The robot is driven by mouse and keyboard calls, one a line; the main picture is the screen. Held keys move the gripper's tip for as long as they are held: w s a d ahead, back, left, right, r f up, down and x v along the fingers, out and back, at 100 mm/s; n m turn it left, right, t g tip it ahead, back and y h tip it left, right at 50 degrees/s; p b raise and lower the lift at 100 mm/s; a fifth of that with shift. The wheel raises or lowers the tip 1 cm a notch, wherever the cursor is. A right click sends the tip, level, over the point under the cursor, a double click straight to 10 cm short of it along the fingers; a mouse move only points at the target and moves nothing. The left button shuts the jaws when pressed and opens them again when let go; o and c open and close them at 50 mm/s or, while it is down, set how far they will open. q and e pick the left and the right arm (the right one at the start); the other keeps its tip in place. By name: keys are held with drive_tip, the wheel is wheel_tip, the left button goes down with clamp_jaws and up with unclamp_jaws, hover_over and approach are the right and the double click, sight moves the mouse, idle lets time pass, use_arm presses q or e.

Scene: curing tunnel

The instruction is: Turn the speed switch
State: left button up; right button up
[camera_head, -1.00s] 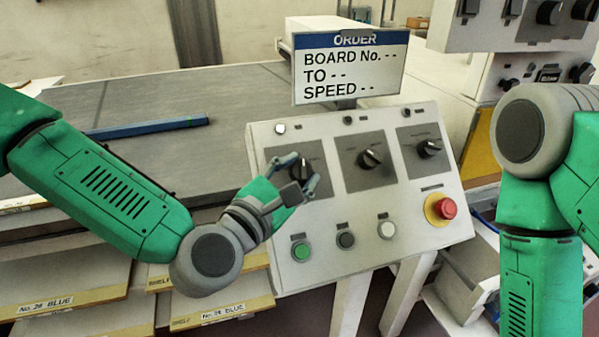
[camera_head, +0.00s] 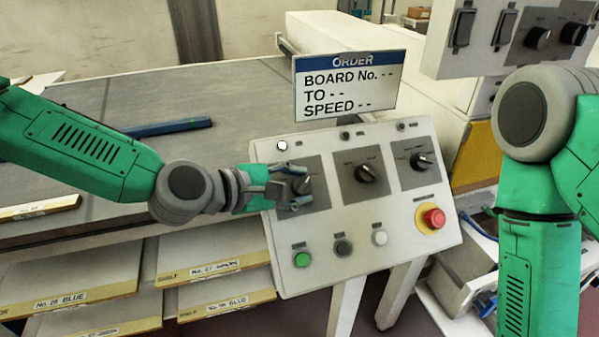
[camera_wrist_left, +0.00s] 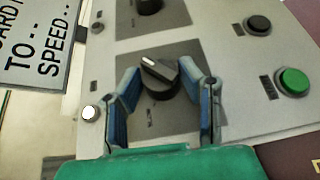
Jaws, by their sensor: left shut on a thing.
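The control panel (camera_head: 373,262) has a row of three black rotary switches on dark plates. The leftmost switch (camera_head: 301,184) also shows in the left wrist view (camera_wrist_left: 158,78), its light pointer bar tilted. Its label is too small to read. My left gripper (camera_head: 303,192) reaches in from the left and is shut on this leftmost switch, one finger on each side of it. The fingers partly hide the switch in the head view. The middle switch (camera_head: 366,173) and right switch (camera_head: 421,161) are untouched. My right arm shows at the right, but its gripper is out of view.
The order sign (camera_head: 349,85) stands behind the panel, reading "SPEED - -". Green (camera_head: 302,259), black (camera_head: 343,247) and white (camera_head: 380,238) buttons and a red emergency stop (camera_head: 434,218) sit lower on the panel. A blue bar (camera_head: 165,127) lies on the grey table.

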use_arm(q)
drive_tip(key=m+g+y+p, duration=0.1)
drive_tip(key=m+g+p, duration=0.1)
drive_tip(key=g+p, duration=0.1)
drive_tip(key=shift+m+g+p, duration=0.3)
drive_tip(key=shift+m, duration=0.1)
drive_tip(key=shift+m+g+p, duration=0.5)
drive_tip(key=shift+p, duration=0.1)
drive_tip(key=shift+c, duration=0.2)
drive_tip(key=shift+a+y, duration=0.1)
drive_tip(key=shift+y, duration=0.2)
drive_tip(key=o, duration=1.1)
drive_tip(key=shift+w, duration=0.1)
drive_tip(key=shift+o, duration=0.2)
drive_tip(key=shift+r, duration=0.1)
